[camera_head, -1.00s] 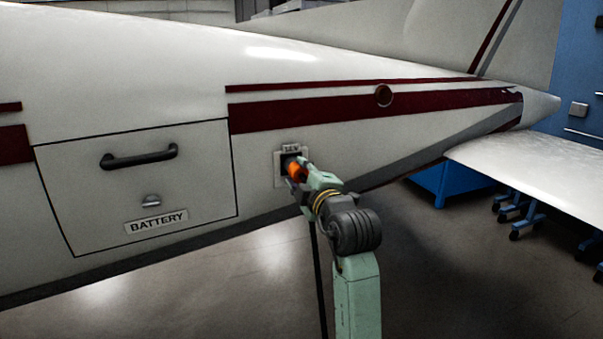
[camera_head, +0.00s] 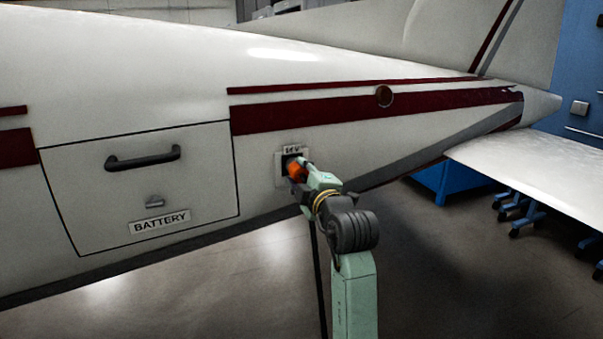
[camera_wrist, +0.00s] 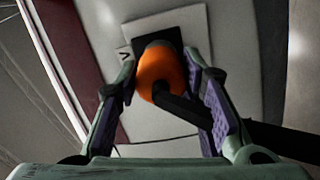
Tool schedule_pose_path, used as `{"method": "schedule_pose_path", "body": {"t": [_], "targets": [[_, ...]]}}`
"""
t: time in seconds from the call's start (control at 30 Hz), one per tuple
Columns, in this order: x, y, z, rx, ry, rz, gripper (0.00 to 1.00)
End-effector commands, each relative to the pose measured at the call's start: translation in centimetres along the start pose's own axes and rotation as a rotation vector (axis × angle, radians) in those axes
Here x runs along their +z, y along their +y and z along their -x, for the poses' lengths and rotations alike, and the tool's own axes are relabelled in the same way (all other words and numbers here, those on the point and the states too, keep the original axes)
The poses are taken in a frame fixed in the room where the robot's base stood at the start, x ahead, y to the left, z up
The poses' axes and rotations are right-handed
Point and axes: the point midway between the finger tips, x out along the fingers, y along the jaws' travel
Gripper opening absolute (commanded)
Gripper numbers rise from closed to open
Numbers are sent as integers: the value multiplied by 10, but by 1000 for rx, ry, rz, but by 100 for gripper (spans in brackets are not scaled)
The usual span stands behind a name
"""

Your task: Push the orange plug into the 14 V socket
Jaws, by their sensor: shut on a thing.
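The orange plug (camera_head: 296,171) is between the fingers of my gripper (camera_head: 299,177), right in front of the 14 V socket on the aircraft's side. In the wrist view, the plug (camera_wrist: 160,72) faces the dark socket opening, and its black cable runs back to the lower right. My gripper (camera_wrist: 172,98) is shut on the plug, with purple pads on either side. The socket plate (camera_head: 279,169) is pale, with a dark recess and a small label above it (camera_head: 292,150). The plug's front end overlaps the recess; how deep it sits is hidden.
A battery door (camera_head: 90,205) with a black handle (camera_head: 143,158) lies left of the socket. The aircraft's tailplane (camera_head: 530,172) extends at the right. Blue cabinets (camera_head: 572,80) stand behind it.

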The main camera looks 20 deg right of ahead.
Motion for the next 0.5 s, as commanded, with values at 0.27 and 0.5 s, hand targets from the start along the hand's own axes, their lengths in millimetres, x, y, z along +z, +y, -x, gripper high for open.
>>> {"method": "schedule_pose_path", "body": {"t": [0.27,0.5], "targets": [[-2,5,-6,9,1,4,0],[-3,5,-7,9,2,5,35]]}}
